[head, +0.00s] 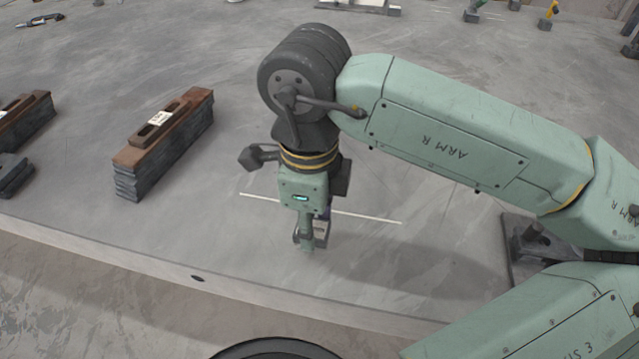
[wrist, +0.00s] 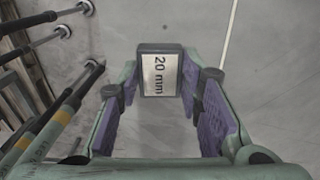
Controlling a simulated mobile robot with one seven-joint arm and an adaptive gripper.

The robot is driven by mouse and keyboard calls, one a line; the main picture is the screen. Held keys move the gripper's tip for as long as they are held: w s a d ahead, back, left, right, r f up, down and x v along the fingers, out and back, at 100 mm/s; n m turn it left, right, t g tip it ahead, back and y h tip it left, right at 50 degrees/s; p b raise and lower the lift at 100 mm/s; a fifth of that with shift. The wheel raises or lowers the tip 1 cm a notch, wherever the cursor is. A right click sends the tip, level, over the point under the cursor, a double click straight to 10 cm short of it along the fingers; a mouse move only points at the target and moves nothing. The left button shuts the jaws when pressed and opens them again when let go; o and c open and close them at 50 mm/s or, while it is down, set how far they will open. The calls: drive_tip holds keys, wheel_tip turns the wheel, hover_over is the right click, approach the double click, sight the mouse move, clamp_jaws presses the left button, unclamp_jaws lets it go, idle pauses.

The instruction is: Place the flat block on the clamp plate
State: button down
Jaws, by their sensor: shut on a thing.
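My gripper (head: 310,232) points down over the pale floor slab near its front edge. In the wrist view my gripper (wrist: 160,92) has its purple-padded fingers on either side of a dark block with a white "20 mm" label, the flat block (wrist: 159,75). It is shut on this block at the fingertips. In the head view the block (head: 321,230) is mostly hidden by the fingers; I cannot tell whether it touches the slab. A rusty slotted plate, likely the clamp plate (head: 184,106), lies on a grey layered stack to the left, apart from my gripper.
A second rusty plate on a stack (head: 24,108) stands at the left edge, with a dark grey piece (head: 14,172) before it. A thin white line (head: 365,217) runs along the slab behind my gripper. The slab between gripper and nearer stack is clear.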

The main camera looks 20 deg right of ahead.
drive_tip(key=w+d, duration=0.1)
drive_tip(key=w, duration=0.1)
drive_tip(key=w+d+p, duration=0.1)
drive_tip(key=w, duration=0.2)
drive_tip(key=w+d+p, duration=0.1)
drive_tip(key=w+d, duration=0.1)
drive_tip(key=w, duration=0.1)
drive_tip(key=shift+f, duration=0.3)
drive_tip(key=shift+w+d, duration=0.3)
drive_tip(key=shift+w, duration=0.2)
wheel_tip(320, 180, down, 3)
drive_tip(key=shift+s+r+p, duration=0.1)
drive_tip(key=shift+s+p, duration=0.05)
drive_tip(key=shift+p, duration=0.55)
drive_tip(key=shift+f, duration=0.5)
drive_tip(key=shift+f+b, duration=0.2)
drive_tip(key=shift+b, duration=0.15)
drive_tip(key=c, duration=1.1)
unclamp_jaws()
drive_tip(key=shift+r, duration=0.2)
